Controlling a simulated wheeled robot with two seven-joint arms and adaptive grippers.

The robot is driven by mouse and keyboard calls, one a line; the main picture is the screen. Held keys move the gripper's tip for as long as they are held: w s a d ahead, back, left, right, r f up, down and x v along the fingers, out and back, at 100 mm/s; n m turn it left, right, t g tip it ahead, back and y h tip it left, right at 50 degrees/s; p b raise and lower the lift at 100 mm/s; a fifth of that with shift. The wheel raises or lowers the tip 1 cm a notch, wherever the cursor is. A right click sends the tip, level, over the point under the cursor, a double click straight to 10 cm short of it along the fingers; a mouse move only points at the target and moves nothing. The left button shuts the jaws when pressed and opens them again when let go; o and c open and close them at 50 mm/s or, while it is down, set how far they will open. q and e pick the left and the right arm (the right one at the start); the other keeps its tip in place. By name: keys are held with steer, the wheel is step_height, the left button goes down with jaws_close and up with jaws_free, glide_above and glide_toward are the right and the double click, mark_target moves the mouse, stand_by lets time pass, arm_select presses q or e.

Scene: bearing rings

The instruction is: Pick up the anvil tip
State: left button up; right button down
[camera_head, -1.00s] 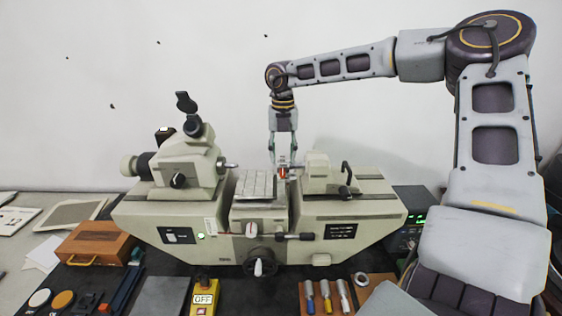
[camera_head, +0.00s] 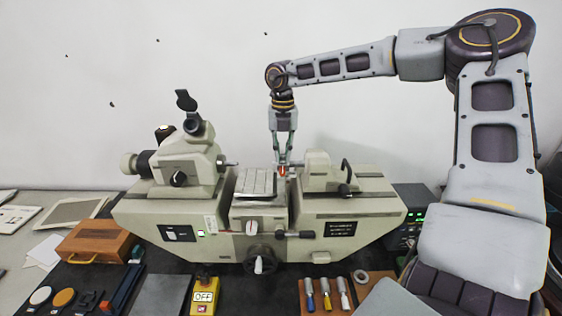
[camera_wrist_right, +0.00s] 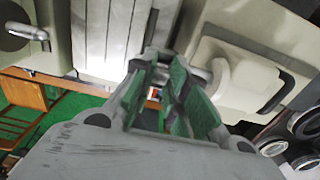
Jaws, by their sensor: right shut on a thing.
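The anvil tip (camera_head: 283,170) is a small piece with a reddish-orange spot, at the left end of the machine's right-hand block (camera_head: 318,172). My right gripper (camera_head: 283,164) points down from above and is shut on it. In the wrist view the green-padded fingers (camera_wrist_right: 172,88) stand close together beside a short metal shaft (camera_wrist_right: 200,73); they hide most of the tip. I cannot tell whether the tip is still seated in the block. My left gripper is not in view.
The measuring machine's left head (camera_head: 185,165) and grooved middle table (camera_head: 256,184) stand left of the gripper. Tools with coloured ends (camera_head: 326,295) lie on a wooden board in front. A wooden box (camera_head: 95,241) is at the left.

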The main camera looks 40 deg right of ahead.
steer(key=shift+r, duration=0.1)
step_height(320, 180, up, 18)
steer(key=b, duration=0.2)
stand_by(0.7)
steer(key=shift+d, duration=0.1)
stand_by(0.4)
